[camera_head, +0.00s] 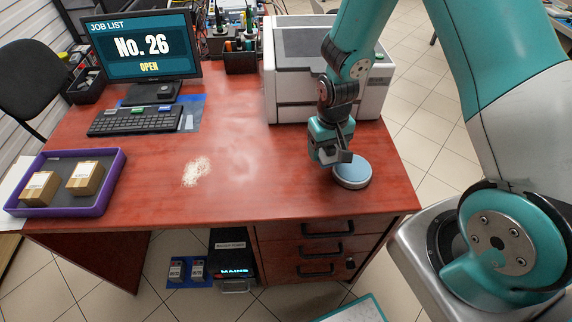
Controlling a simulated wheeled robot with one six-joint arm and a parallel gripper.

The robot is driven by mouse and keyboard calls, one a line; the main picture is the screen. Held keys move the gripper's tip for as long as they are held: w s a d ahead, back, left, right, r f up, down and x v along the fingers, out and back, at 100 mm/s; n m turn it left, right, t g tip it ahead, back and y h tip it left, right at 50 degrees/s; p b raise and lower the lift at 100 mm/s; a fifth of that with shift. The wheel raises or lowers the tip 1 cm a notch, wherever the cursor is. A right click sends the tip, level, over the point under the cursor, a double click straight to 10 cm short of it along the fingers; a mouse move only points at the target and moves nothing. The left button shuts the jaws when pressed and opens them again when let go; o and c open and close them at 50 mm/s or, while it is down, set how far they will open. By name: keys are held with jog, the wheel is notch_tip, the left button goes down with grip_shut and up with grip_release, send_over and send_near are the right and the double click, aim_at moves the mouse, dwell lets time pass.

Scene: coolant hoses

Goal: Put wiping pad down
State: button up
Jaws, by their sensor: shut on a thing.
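The wiping pad (352,172) is a round, light blue disc with a paler rim. It is near the right front corner of the red-brown desk (270,195), in front of the printer. My gripper (343,158) is over the pad's upper left edge, pointing down, and is shut on the pad. The pad is at or very close to the desk top; I cannot tell whether it touches. The jaws hide part of the pad's far side.
A pale powdery patch (196,171) and a faint smear (241,166) mark the desk's middle. A purple tray (62,208) with two boxes is at left. A keyboard (135,119), monitor (141,47) and printer (290,95) stand behind. Bare desk lies left of the pad.

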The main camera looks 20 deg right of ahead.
jog(key=w+a+r+m+b, duration=0.1)
jog(key=w+a+r+b, duration=0.1)
jog(key=a+r, duration=0.25)
notch_tip(320, 180, up, 8)
jog(key=m+b, duration=0.2)
send_over(292, 179)
notch_tip(292, 179, down, 14)
jog(key=shift+f, duration=2.4)
jog(key=shift+f+b, duration=0.2)
jog(key=shift+b, duration=0.2)
jog(key=o, duration=1)
jog(key=shift+o, duration=0.2)
